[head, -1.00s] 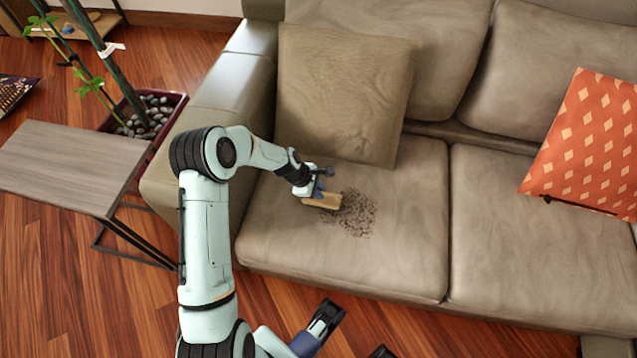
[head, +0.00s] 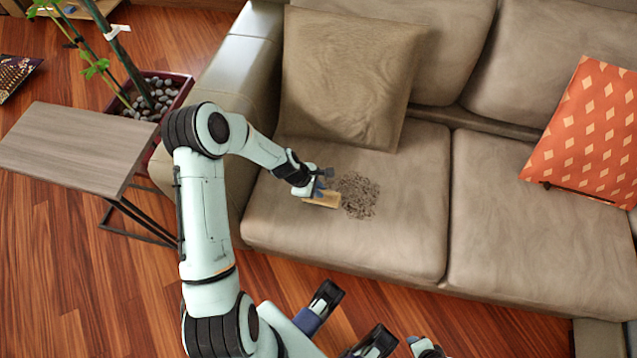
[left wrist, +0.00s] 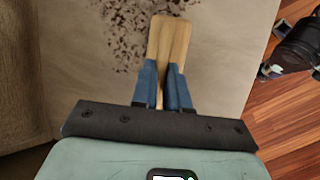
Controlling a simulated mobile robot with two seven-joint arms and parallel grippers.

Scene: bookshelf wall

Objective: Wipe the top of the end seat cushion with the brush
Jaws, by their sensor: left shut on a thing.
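The end seat cushion (head: 400,235) is the grey-beige left seat of the sofa. A patch of dark brown dirt (head: 360,196) lies on its top, near the middle. My left gripper (head: 318,185) is shut on the wooden brush (head: 327,200) above the cushion's left part, just left of the dirt. In the left wrist view, the brush (left wrist: 168,50) sticks out between the blue fingers (left wrist: 163,85), with dirt (left wrist: 125,25) beyond it to the left. The brush's underside is hidden, so I cannot tell whether it touches the cushion.
A loose beige pillow (head: 350,80) leans on the backrest behind the dirt. The sofa's left armrest (head: 225,90) is beside my forearm. An orange pillow (head: 590,130) lies on the right seat. A side table (head: 75,148) and potted plant (head: 155,95) stand at left.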

